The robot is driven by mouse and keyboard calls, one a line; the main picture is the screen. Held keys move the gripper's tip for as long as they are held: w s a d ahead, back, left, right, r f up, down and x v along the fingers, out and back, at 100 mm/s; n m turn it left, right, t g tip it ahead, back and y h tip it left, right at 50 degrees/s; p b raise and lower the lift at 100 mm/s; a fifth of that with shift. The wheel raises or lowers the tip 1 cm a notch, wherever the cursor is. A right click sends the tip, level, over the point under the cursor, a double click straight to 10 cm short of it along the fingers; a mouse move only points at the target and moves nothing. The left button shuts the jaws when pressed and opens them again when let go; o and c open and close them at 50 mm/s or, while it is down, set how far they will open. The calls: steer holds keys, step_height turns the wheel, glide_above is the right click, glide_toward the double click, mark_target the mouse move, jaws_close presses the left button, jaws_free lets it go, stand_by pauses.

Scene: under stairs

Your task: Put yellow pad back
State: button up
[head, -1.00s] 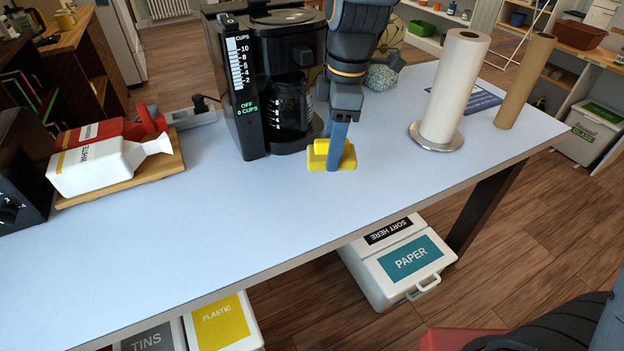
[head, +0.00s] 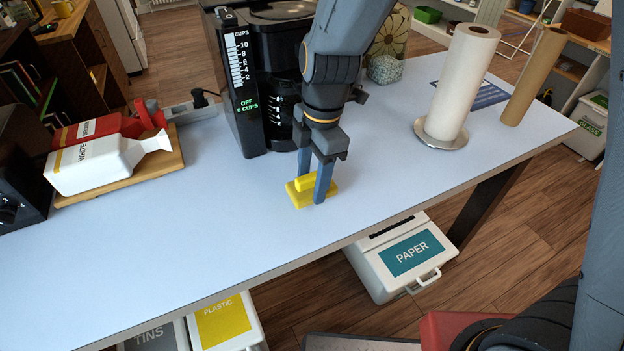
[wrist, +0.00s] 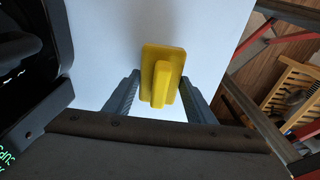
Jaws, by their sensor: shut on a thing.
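The yellow pad (head: 301,201) is a flat yellow block with a raised ridge along its top. It is at the pale blue tabletop (head: 230,220), in front of the black coffee maker (head: 238,100). My gripper (head: 311,186) points down with its two blue-grey fingers on either side of the ridge, shut on it. In the wrist view the pad (wrist: 163,53) shows beyond the fingers (wrist: 160,98), its ridge in line between them. I cannot tell whether the pad touches the tabletop or hangs just above it.
A paper towel roll (head: 461,85) and a brown cardboard tube (head: 533,75) stand at the right. White and red bottles (head: 105,165) lie on a wooden board at the left. Sorting bins (head: 405,262) stand below the front edge. The tabletop's left middle is clear.

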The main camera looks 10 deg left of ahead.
steer(key=shift+f, duration=0.6)
steer(key=shift+f, duration=0.2)
steer(key=o, duration=1)
steer(key=shift+r, duration=0.15)
